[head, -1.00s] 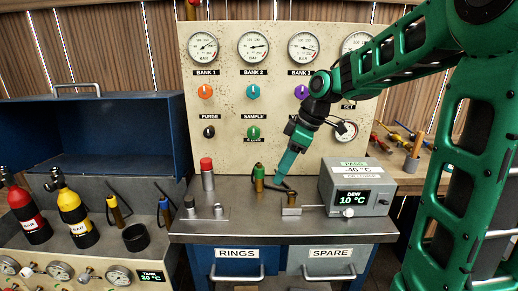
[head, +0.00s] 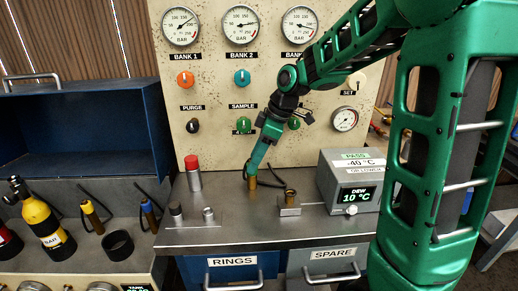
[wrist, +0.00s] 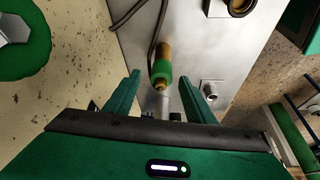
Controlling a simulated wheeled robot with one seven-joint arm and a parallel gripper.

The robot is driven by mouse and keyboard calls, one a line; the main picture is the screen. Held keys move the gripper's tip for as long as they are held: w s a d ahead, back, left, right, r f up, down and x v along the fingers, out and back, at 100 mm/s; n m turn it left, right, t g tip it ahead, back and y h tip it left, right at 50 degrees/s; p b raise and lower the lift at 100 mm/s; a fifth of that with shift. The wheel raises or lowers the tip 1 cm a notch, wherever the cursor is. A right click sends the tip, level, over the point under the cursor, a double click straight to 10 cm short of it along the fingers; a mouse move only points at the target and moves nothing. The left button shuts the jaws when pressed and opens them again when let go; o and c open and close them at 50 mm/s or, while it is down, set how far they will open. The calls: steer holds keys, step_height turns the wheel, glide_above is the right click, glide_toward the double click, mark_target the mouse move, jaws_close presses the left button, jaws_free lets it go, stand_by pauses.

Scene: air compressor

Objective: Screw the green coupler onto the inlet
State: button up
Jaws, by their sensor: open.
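The green coupler (wrist: 161,71) has a green band with brass at both ends and a dark hose beside it. In the head view its brass lower part (head: 252,184) shows upright on the bench, while my gripper hides the green. My gripper (head: 253,171) reaches down at a slant over it. In the wrist view my gripper (wrist: 160,80) is open, with the coupler in the gap between its fingertips; contact cannot be told. A metal block (head: 290,210) with a brass ring on top is joined by a rod to the dew meter; no inlet label is readable.
The dew meter (head: 350,183) stands right of the block. A red-capped cylinder (head: 193,178), a dark-capped fitting (head: 176,213) and a bare metal fitting (head: 208,214) stand to the left. The gauge panel (head: 215,80) rises close behind. The bench front is clear.

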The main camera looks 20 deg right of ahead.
steer(key=shift+x, duration=1.35)
steer(key=shift+a, duration=0.1)
steer(key=c, duration=1.2)
steer(key=shift+r, duration=3.35)
steer(key=shift+s, duration=0.15)
steer(key=shift+s+d, duration=1.05)
steer(key=shift+s, duration=1.05)
steer(key=shift+s+d, duration=1.05)
steer(key=shift+s, duration=1)
steer(key=shift+s+d, duration=1.1)
steer(key=shift+s, duration=1)
steer(key=shift+f, duration=1.65)
